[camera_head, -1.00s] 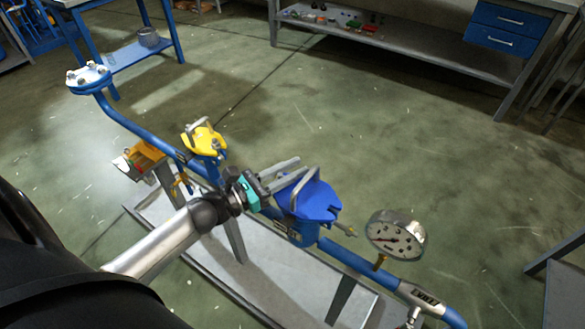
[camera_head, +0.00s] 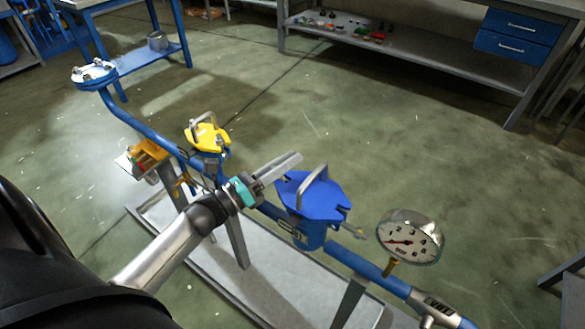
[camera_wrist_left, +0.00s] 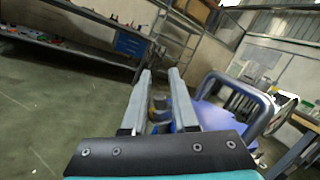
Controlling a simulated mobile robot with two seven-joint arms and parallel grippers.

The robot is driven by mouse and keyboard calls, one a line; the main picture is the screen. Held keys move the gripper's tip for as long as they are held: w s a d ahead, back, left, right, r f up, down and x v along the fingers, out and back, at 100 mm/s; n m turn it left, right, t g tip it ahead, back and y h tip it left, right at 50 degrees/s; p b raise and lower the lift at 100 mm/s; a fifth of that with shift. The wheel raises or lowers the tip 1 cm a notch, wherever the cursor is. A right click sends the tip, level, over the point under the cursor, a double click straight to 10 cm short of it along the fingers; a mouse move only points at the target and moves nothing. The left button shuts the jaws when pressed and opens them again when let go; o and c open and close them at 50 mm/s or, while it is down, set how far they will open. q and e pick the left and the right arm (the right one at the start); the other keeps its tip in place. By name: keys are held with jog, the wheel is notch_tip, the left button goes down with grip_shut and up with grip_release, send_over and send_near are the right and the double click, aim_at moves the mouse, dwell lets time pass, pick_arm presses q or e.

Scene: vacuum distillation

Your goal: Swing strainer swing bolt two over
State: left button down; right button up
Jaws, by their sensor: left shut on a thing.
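The strainer (camera_head: 308,232) has a blue lid (camera_head: 325,207) with a grey bail handle (camera_head: 313,185) and sits upright on the blue pipe. A swing bolt (camera_head: 352,231) juts out at the lid's right side. My left gripper (camera_head: 293,158) is just left of the lid, its fingers pointing up and right. In the left wrist view, a small grey and yellowish part, seemingly a swing bolt (camera_wrist_left: 160,103), lies between the fingers (camera_wrist_left: 160,74). The gripper is shut on it. The lid and handle are right of the fingers there. My right gripper is not in view.
A pressure gauge (camera_head: 409,240) stands on the pipe to the right. A yellow-lidded fitting (camera_head: 208,138) and an orange-yellow part (camera_head: 150,152) are to the left. A grey tray (camera_head: 270,290) lies below. The floor behind is clear up to the workbench (camera_head: 420,65).

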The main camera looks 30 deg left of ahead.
pick_arm(q)
jog(key=a+f+n+t+y+b, duration=0.2)
jog(key=a+f+n+t+y, duration=0.2)
jog(key=n, duration=1.2)
jog(key=shift+w+f+n+y+b, duration=0.15)
jog(key=shift+f+n+y+b, duration=0.2)
jog(key=shift+y, duration=0.95)
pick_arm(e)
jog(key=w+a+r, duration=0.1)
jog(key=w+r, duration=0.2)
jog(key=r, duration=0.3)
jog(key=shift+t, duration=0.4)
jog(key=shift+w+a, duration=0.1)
pick_arm(q)
jog(key=c, duration=0.9)
grip_release()
jog(key=shift+f, duration=0.1)
